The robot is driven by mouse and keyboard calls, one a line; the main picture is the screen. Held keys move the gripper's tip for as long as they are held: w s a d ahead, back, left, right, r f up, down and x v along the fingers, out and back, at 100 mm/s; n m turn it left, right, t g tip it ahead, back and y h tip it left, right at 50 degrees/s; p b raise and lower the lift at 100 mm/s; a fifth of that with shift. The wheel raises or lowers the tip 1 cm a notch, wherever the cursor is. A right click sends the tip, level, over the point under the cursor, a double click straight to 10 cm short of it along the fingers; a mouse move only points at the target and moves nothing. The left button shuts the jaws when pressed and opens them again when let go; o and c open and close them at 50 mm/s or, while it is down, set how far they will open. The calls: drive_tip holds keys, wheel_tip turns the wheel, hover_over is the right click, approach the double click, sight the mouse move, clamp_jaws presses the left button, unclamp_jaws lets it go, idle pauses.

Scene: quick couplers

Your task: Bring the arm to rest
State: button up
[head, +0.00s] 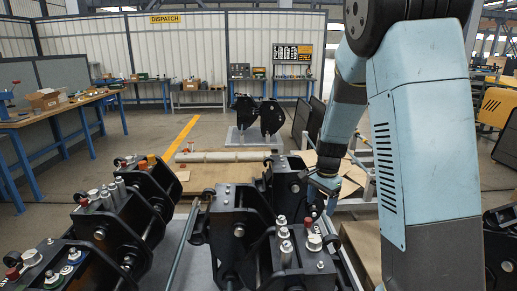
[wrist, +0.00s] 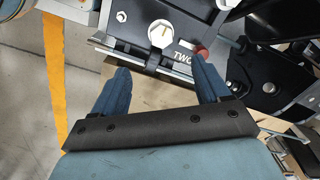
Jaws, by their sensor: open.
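My arm (head: 425,140) reaches down on the right side of the head view, in front of the black quick couplers. My gripper (wrist: 160,80) shows in the wrist view with its two blue fingers spread apart. Nothing is between the fingers. A black coupler (wrist: 180,50) with a white hex fitting (wrist: 161,34) and a plate with partly visible lettering "TWO" lies just beyond the fingertips. In the head view, my gripper (head: 325,183) is small and partly hidden at the end of the arm, beside the couplers; whether it touches anything there I cannot tell.
Black couplers (head: 232,225) with silver and red fittings fill the front. Another coupler (head: 258,115) stands on a pale plate farther back. Blue-legged workbenches (head: 60,110) line the left. Open floor with a yellow line (head: 183,137) lies behind, left of centre.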

drive_tip(key=s+r+n+t+y, duration=0.1)
drive_tip(key=s+r+n+t, duration=0.35)
drive_tip(key=s+r, duration=1)
drive_tip(key=s+r+n+h, duration=0.1)
drive_tip(key=s+r+n, duration=0.5)
drive_tip(key=s, duration=0.6)
drive_tip(key=shift+s+d+r+n+t, duration=0.15)
drive_tip(key=shift+r+n+t, duration=0.2)
drive_tip(key=shift+r, duration=0.25)
